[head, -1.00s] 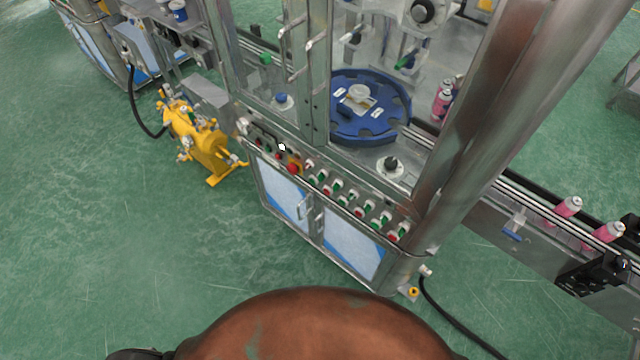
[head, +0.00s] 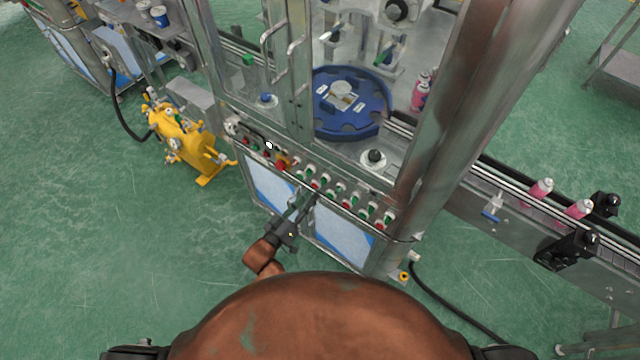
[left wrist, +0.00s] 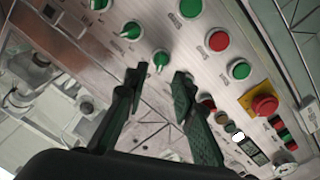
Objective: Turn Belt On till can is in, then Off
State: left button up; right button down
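My left gripper (head: 308,195) is at the machine's front control panel (head: 292,160), its fingers pointing at the lower row of controls. In the left wrist view its two fingers (left wrist: 158,76) are apart, with a green selector knob (left wrist: 160,61) just beyond the gap; I cannot tell whether they touch it. More green knobs and red and green buttons line the panel; their labels are too small to read. Pink cans (head: 540,188) stand on the conveyor belt (head: 484,178) at right. More pink cans (head: 420,95) stand inside, beside the blue star wheel (head: 378,122). My right gripper is out of view.
A red emergency button on a yellow plate (left wrist: 264,104) is on the panel. Cabinet doors with handles lie below it. A yellow pump (head: 185,138) stands on the floor at left. Black sensor brackets (head: 568,250) stick out by the belt. Open green floor lies in front.

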aim_at(321, 183)
pick_arm(q)
jog(key=x, duration=0.6)
jog(key=shift+w+d+f, duration=0.1)
jog(key=shift+w+d, duration=0.05)
jog(key=shift+w, duration=0.1)
jog(key=shift+c, duration=0.5)
grip_shut()
